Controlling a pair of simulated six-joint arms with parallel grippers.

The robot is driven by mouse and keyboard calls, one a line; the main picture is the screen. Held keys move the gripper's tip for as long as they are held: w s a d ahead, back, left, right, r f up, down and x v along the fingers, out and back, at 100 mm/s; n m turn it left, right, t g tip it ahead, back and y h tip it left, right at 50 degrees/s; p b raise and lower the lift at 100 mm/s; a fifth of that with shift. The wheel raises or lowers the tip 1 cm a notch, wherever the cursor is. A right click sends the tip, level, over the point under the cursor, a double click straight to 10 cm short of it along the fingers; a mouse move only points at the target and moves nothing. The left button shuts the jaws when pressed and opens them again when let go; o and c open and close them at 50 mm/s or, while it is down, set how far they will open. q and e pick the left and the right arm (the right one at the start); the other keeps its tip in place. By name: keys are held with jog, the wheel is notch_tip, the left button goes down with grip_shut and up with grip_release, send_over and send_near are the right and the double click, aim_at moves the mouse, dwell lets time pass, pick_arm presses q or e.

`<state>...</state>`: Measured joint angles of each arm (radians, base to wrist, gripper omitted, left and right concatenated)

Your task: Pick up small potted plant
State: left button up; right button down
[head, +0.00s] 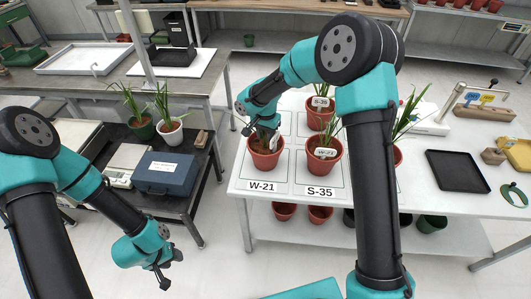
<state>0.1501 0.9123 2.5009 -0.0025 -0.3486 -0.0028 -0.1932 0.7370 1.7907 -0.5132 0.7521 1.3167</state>
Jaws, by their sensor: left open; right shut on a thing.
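A terracotta pot (265,158) stands at the W-21 label on the white table. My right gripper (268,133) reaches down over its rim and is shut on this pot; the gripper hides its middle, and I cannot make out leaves. A white tag shows beside the fingers. A leafy terracotta pot (322,166) stands at the S-35 label, and another tagged pot (321,118) stands behind it. My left gripper (164,276) is open and empty over the floor.
A blue box (166,173) and a scale (119,178) sit on the cart. A black tray (457,170) lies on the white table's right side. A further terracotta pot (397,156) is partly behind my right arm. Floor is clear between cart and table.

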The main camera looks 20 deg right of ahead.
jog(key=shift+r, duration=0.1)
dwell(0.4)
jog(key=shift+r, duration=1.7)
jog(key=s+a+r, duration=0.1)
jog(key=s+a, duration=0.3)
jog(key=s, duration=1.1)
jog(key=shift+s+r, duration=0.2)
jog(key=shift+w, duration=0.1)
